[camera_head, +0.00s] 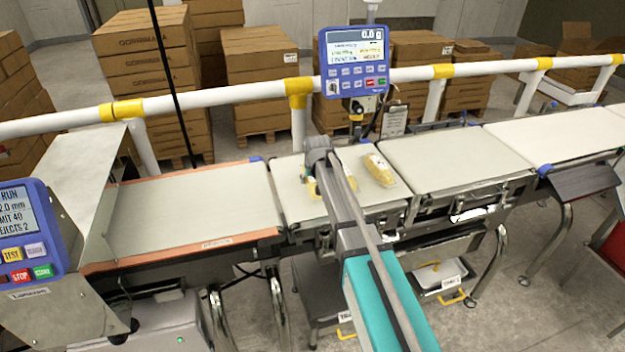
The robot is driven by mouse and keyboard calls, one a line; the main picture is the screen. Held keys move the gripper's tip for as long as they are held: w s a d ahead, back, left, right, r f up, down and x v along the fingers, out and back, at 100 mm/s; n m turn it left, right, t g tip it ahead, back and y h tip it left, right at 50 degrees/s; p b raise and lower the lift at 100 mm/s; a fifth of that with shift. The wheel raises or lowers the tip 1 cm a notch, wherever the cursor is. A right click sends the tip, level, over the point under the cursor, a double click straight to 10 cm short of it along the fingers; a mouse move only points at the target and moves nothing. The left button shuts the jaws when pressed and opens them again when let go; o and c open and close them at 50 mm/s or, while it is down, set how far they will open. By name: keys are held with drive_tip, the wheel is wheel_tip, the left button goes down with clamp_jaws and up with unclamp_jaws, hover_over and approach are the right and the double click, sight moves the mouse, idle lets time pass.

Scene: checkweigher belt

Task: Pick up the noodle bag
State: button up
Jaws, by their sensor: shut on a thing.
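My arm reaches over the weigh belt in the middle of the camera_head view, and my gripper (312,186) is low over its left part, mostly hidden behind my wrist. It is shut on a yellowish packet, which I take as the noodle bag (349,182); only small yellow parts show on either side of my arm. Whether it touches the belt is hidden. A second clear bag with yellow contents (379,168) lies flat on the belt just right of my arm, apart from the gripper.
The weigh belt (290,206) sits between an orange-edged belt (190,205) and another belt (455,158). A blue display (354,60) reading 0.0 g stands behind, near a white rail (215,97). A blue control panel (25,235) and metal housing are at left. Cartons stand behind.

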drive_tip(key=shift+r+p, duration=1.3)
drive_tip(key=shift+r, duration=0.1)
drive_tip(key=s+r+p, duration=0.1)
drive_tip(key=r+p, duration=0.1)
drive_tip(key=s+r+p, duration=0.2)
drive_tip(key=s+d+r+p, duration=0.1)
drive_tip(key=s+r+p, duration=0.1)
drive_tip(key=shift+s+r, duration=0.2)
drive_tip(key=shift+r, duration=0.1)
drive_tip(key=s+d+r+p, duration=0.1)
drive_tip(key=s+r+p, duration=0.2)
drive_tip(key=s, duration=0.5)
drive_tip(key=shift+s+d+p, duration=0.2)
drive_tip(key=shift+p, duration=0.2)
drive_tip(key=shift+r, duration=0.1)
